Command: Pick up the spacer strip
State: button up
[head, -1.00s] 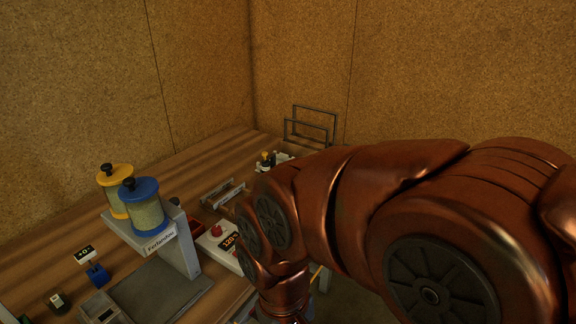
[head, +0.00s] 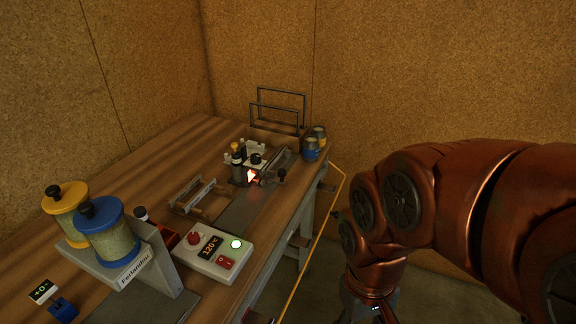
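I cannot make out the spacer strip for certain in the head view. My gripper (head: 371,303) hangs at the bottom edge, right of the workbench (head: 150,160) and over the floor. Its fingers are cut off by the frame, so I cannot see whether it is open or holds anything. A small device with a glowing orange-red spot (head: 251,176) stands towards the bench's far end. A metal frame-like fixture (head: 194,195) lies to its left.
A control box (head: 222,254) reading 120 °C has a lit lamp. Wire racks (head: 280,93) and small jars (head: 311,150) are at the back. A yellow line (head: 318,242) borders the bench.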

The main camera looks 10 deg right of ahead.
aim_at(272, 161)
jog(key=k, duration=0.5)
jog(key=z, duration=0.75)
jog(key=i, duration=0.7)
jog(key=u, duration=0.95)
jog(key=i, duration=0.5)
jog(key=u, duration=0.05)
